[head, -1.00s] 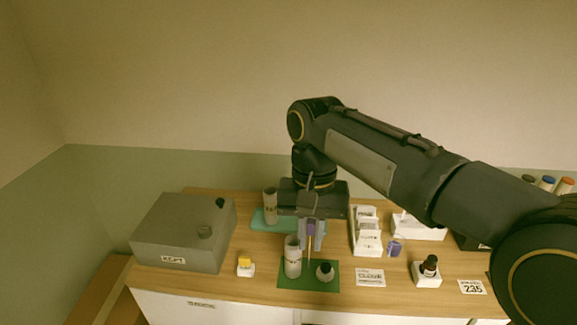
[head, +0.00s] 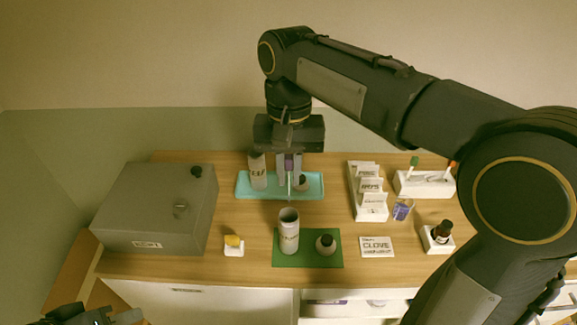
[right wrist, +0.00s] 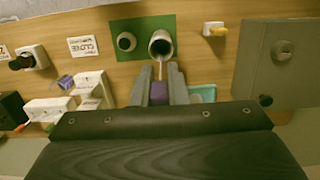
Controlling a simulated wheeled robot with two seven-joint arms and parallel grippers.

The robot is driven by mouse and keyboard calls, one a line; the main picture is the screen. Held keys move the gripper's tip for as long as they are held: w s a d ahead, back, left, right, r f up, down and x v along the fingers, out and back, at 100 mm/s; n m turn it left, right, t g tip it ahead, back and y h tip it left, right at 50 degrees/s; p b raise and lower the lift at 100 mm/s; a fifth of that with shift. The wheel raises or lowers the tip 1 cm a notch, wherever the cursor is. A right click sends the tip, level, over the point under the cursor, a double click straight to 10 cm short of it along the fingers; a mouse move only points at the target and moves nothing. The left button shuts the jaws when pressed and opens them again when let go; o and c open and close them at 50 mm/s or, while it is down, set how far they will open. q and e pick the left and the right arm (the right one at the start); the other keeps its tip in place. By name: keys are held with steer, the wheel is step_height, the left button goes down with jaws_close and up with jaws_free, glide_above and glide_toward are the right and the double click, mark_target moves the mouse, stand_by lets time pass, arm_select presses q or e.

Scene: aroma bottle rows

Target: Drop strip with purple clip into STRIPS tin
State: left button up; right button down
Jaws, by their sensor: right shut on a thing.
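My right gripper (head: 290,172) is shut on the purple clip (head: 289,162), with a thin pale strip (head: 290,188) hanging down from it. A light cylindrical tin (head: 289,235) with an open top stands on the green mat (head: 280,262); its label is too small to read. In the right wrist view the strip (right wrist: 160,70) points at this tin's mouth (right wrist: 161,46), with its tip close to the rim; I cannot tell whether it is inside. A second similar tin (head: 257,175) stands on the teal tray (head: 240,190). Part of my left gripper (head: 95,316) shows at the bottom left edge.
A dark round bottle (head: 325,244) stands beside the front tin. A grey box (head: 155,210) is at left, with a yellow-topped white block (head: 234,246) nearby. Right are a white card rack (head: 368,200), a purple item (head: 402,209), a CLOVE card (head: 377,247) and a brown bottle (head: 442,232).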

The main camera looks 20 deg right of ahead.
steer(key=shift+f+b, duration=4.15)
steer(key=shift+f, duration=0.35)
steer(key=c, duration=1.3)
jaws_free()
steer(key=shift+c, duration=0.2)
steer(key=shift+w+d+p, duration=0.2)
steer(key=shift+w+p, duration=0.35)
